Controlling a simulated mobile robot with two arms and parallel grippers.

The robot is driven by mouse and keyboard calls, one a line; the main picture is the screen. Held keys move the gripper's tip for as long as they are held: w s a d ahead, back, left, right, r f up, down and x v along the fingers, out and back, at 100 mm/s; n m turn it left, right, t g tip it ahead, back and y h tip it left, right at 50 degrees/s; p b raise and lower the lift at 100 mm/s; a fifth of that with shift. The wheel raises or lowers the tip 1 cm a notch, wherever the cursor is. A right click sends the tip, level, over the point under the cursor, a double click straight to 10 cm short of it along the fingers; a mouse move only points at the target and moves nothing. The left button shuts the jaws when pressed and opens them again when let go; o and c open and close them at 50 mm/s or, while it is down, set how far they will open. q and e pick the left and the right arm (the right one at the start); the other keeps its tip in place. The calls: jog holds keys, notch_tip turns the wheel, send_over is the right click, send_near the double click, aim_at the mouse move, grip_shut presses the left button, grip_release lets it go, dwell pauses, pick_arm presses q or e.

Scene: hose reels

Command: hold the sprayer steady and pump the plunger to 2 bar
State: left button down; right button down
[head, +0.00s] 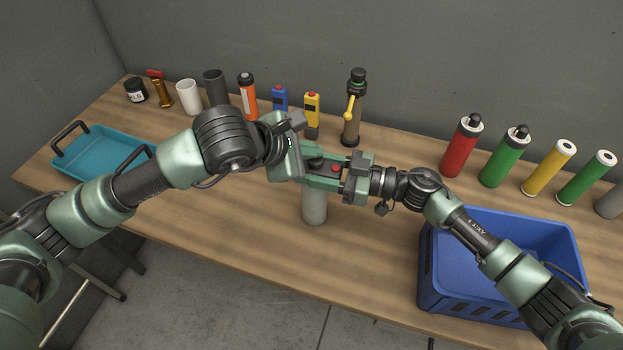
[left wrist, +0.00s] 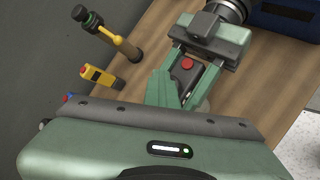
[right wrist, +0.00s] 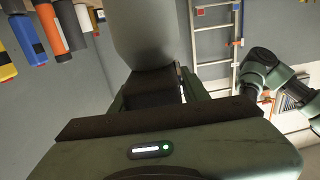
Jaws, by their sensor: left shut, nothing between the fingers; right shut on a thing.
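The sprayer (head: 315,207) stands on the wooden table with a pale grey bottle; its dark top with a red part (head: 336,168) shows between my right fingers. My right gripper (head: 322,174) comes from the right and is shut on the sprayer near its top. In the right wrist view the grey bottle (right wrist: 145,32) rises between the fingers. My left gripper (head: 293,148) is shut and empty just above and left of the sprayer's top. The red part also shows in the left wrist view (left wrist: 187,63). The plunger's height and any gauge reading cannot be made out.
A blue crate (head: 437,290) stands at the right and a teal tray (head: 73,174) at the left. A dark bottle with a yellow lever (head: 353,115) and several tools line the back. Red (head: 461,150), green and yellow cylinders stand back right. The table's front middle is clear.

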aim_at(310, 162)
pick_arm(q)
jog(key=shift+s+a+f+g, duration=0.15)
jog(key=shift+s+f, duration=0.05)
jog(key=shift+f, duration=0.35)
jog(key=shift+s+a+f+g, duration=0.15)
jog(key=shift+f, duration=0.4)
jog(key=shift+w+d+r, duration=0.1)
jog(key=shift+w+r, duration=0.05)
jog(key=shift+r, duration=3.15)
jog(key=shift+d+r, duration=0.1)
